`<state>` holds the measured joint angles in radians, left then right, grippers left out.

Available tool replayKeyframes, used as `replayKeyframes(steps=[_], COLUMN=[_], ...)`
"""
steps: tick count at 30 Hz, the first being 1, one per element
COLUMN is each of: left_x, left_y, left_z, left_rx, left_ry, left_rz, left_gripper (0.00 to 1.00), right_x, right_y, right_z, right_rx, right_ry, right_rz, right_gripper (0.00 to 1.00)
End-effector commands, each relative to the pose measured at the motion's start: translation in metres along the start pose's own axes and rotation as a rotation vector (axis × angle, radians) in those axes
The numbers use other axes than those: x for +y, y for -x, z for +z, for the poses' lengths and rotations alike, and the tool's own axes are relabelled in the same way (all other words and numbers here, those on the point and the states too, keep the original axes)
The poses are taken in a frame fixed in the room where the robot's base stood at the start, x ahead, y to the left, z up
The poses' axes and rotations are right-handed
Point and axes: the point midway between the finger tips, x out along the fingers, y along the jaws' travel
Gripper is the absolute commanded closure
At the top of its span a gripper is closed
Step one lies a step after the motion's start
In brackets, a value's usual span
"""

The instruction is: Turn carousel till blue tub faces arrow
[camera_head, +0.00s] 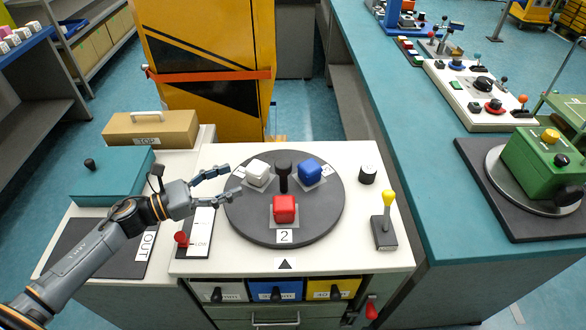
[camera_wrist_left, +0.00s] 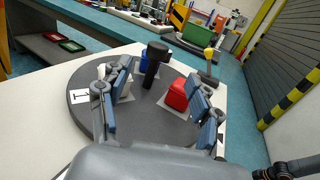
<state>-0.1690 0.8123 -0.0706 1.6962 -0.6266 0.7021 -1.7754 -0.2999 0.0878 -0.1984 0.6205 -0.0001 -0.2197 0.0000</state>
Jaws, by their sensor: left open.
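The dark round carousel (camera_head: 250,226) lies on a white tabletop with a black upright post (camera_head: 284,178) near its middle. The blue tub (camera_head: 309,170) sits at the back right of it, the white tub (camera_head: 258,173) at the back left, and the red tub (camera_head: 285,209) at the front by label 2. The black arrow (camera_head: 285,264) is on the table's front edge, and the red tub faces it. My left gripper (camera_head: 230,184) is open and empty at the carousel's left edge, near the white tub. In the left wrist view, the post (camera_wrist_left: 154,66) shows between the open fingers (camera_wrist_left: 160,100).
A yellow-knobbed lever (camera_head: 384,225) and a black knob (camera_head: 368,174) stand right of the carousel. A red knob (camera_head: 182,239) is at the left by the OUT panel. Labelled drawers (camera_head: 276,291) are below the front edge. A teal counter (camera_head: 420,180) runs along the right.

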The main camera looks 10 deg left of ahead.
Motion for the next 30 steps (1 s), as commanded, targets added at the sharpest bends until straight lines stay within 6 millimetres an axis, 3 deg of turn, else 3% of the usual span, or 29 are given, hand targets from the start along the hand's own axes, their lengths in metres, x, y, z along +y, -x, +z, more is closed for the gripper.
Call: replayKeyframes(steps=[2, 8, 21, 30], left_x=[0.000, 0.001, 0.001, 0.000], left_y=[0.000, -0.015, -0.105, -0.136], left_z=[-0.010, -0.006, -0.004, -0.008], left_rx=[0.000, -0.003, -0.004, -0.001], left_ry=[-0.002, -0.001, 0.001, 0.000], left_rz=[-0.001, 0.001, 0.000, 0.000], left_gripper=[0.37, 0.37, 0.37, 0.37], right_x=[-0.008, -0.012, -0.010, -0.004], right_y=[-0.011, -0.002, 0.034, 0.043], right_z=[0.001, -0.002, -0.003, -0.003], right_rx=[-0.001, 0.002, -0.001, -0.002], right_ry=[-0.003, -0.005, -0.002, 0.001], right_rz=[-0.009, -0.014, -0.012, -0.006], right_gripper=[1.00, 1.00, 1.00, 1.00])
